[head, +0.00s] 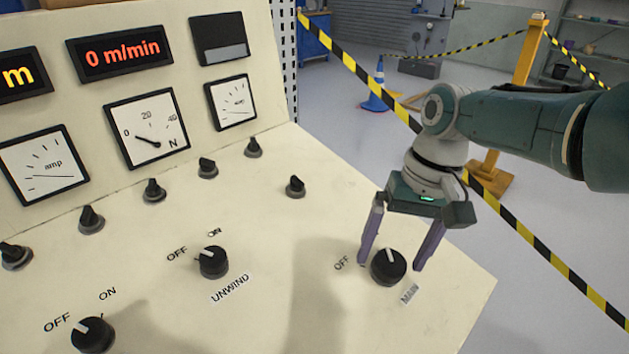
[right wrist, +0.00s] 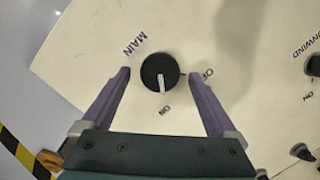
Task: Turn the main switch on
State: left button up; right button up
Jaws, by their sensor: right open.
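The main switch (head: 388,267) is a round black knob on the cream panel, with a MAIN label (head: 409,293) beside it. In the right wrist view the knob (right wrist: 153,66) shows a white pointer line aimed at the ON label (right wrist: 165,110), away from the OFF label (right wrist: 208,75). My right gripper (head: 390,265) is open, with one purple finger on each side of the knob. In the right wrist view the gripper (right wrist: 159,73) shows gaps between both fingertips and the knob. My left gripper is not in view.
The UNWIND knob (head: 213,262) stands left of the main switch, its pointer toward OFF. Another OFF/ON knob (head: 93,335) is at the lower left. Several small black knobs (head: 295,186) line the panel below the dials (head: 147,128). Striped tape (head: 545,248) runs behind my right arm.

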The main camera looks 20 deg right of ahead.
aim_at(402, 256)
notch_tip(402, 256, up, 10)
jog(key=d+p, duration=0.1)
jog(key=p, duration=0.4)
jog(key=shift+s+d+f, duration=0.15)
jog(key=shift+d, duration=0.25)
